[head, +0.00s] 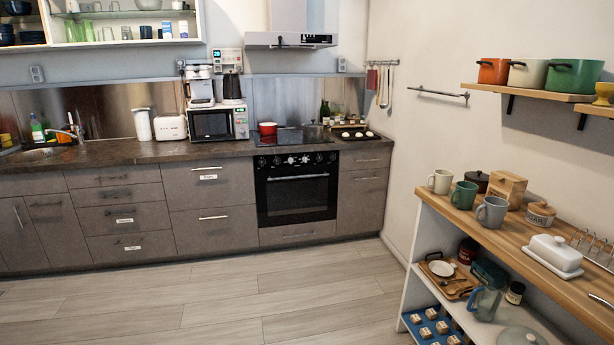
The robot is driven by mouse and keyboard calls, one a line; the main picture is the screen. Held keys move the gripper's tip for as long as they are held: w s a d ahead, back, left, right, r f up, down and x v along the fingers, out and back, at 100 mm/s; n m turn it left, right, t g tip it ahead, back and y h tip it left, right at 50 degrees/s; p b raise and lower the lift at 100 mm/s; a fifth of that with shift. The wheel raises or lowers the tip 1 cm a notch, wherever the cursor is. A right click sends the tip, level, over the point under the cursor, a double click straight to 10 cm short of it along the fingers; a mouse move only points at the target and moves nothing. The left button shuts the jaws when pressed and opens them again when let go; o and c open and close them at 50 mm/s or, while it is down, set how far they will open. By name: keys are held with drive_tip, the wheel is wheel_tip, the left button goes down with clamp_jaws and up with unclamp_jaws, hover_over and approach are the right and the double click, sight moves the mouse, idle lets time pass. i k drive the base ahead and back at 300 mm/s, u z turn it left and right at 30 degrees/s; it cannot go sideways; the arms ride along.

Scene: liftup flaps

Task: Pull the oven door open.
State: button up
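The oven (297,198) is built into the grey lower cabinets, right of the picture's middle. Its black door (296,201) with a dark glass window looks shut and upright. A silver bar handle (298,177) runs level across the top of the door, under a row of round knobs (297,159). My gripper and arm are not in view. The oven stands across the room, with bare floor in front of it.
The pale plank floor (220,297) is clear up to the cabinets. A wooden-topped shelf unit (520,240) with mugs and dishes stands at the right. A wall shelf (540,94) with pots hangs above it. A red pot (267,128) sits on the hob.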

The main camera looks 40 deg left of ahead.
sight(285, 196)
drive_tip(key=u, duration=1.8)
drive_tip(key=i, duration=3.8)
drive_tip(key=z, duration=0.6)
